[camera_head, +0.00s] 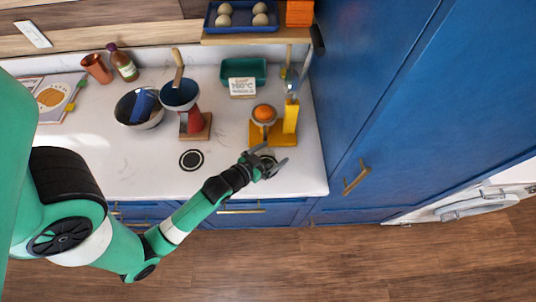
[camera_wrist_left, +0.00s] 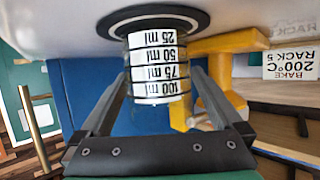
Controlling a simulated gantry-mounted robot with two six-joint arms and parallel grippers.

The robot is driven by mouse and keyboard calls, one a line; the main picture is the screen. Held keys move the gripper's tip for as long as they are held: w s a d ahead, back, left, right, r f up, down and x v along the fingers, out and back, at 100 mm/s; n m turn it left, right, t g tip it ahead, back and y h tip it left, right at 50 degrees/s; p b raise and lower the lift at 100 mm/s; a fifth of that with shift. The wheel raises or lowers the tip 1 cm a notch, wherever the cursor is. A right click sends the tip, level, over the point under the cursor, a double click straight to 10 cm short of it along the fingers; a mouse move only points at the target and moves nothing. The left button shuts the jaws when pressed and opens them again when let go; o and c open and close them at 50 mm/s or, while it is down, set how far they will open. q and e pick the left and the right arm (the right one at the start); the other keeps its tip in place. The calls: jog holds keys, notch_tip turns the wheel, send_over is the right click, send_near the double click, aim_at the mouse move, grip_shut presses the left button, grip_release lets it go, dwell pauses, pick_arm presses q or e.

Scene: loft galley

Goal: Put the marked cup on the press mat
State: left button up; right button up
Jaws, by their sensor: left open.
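The marked cup (camera_wrist_left: 158,62) is a clear cylinder with white bands reading 25 to 100 ml. In the upside-down left wrist view it stands upright on a round black mat (camera_wrist_left: 112,22) with a pale ring, beside the yellow press (camera_wrist_left: 222,45). My left gripper (camera_wrist_left: 160,78) is open, with one finger on each side of the cup. In the head view my left gripper (camera_head: 270,164) is just in front of the yellow press (camera_head: 290,117) and largely hides the cup and that mat. My right gripper is not in view.
Another round black mat (camera_head: 191,159) lies bare to the left. Behind are a blue funnel on a red stand (camera_head: 193,122), a dark bowl (camera_head: 138,110), a green tray (camera_head: 257,70) and a sign (camera_head: 242,87). An orange (camera_head: 264,113) sits on the press. Tall blue cabinets (camera_head: 375,90) stand right.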

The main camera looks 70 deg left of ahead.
pick_arm(q)
jog(key=p+v, duration=0.1)
jog(key=v, duration=1.1)
